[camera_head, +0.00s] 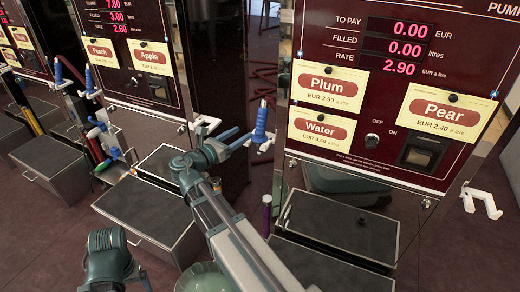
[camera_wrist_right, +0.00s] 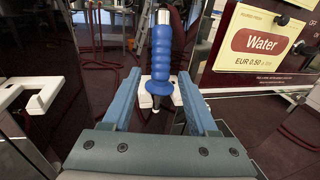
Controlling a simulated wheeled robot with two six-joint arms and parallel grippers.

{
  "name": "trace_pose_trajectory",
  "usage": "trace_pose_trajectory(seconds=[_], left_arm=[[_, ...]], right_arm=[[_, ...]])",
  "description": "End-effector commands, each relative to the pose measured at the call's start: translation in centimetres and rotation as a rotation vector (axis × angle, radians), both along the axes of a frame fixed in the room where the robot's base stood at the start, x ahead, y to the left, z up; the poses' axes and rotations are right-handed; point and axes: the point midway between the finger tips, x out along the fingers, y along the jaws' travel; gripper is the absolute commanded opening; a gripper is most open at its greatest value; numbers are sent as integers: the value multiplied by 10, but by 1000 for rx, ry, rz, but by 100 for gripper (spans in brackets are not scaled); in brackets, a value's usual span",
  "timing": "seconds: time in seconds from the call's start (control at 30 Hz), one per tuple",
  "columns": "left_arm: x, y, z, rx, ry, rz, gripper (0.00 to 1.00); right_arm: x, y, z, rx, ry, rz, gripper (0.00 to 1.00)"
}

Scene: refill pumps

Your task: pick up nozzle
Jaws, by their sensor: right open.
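A nozzle with a ribbed blue handle (camera_head: 261,122) stands upright in a white holder (camera_head: 266,143) at the left edge of the near pump. My right gripper (camera_head: 243,137) is open, with its blue fingers pointing at this nozzle from the left in the head view. In the right wrist view the nozzle's handle (camera_wrist_right: 162,58) stands upright in line with the gap between the two fingertips. The fingers are apart and do not appear to grip it. My left gripper is not in view.
The near pump's front carries a Water label (camera_head: 321,130) and a Plum label (camera_head: 328,84). An empty white holder (camera_head: 482,200) is at its right edge. More blue nozzles (camera_head: 90,82) hang at the far pumps. Dark steps (camera_head: 340,220) stick out below.

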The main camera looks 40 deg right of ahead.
Motion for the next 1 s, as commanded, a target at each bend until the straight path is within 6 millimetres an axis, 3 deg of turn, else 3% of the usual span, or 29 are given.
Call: trace_pose_trajectory(seconds=[0.03,0.27,0.7,1.0], left_arm=[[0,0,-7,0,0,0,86],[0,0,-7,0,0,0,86],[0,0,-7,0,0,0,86],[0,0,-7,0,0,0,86]], right_arm=[[1,-3,-3,-22,18,-2,59],[2,-7,2,-50,45,-2,59],[19,-77,1,-47,42,-3,59],[21,-89,1,-47,42,-1,59]])
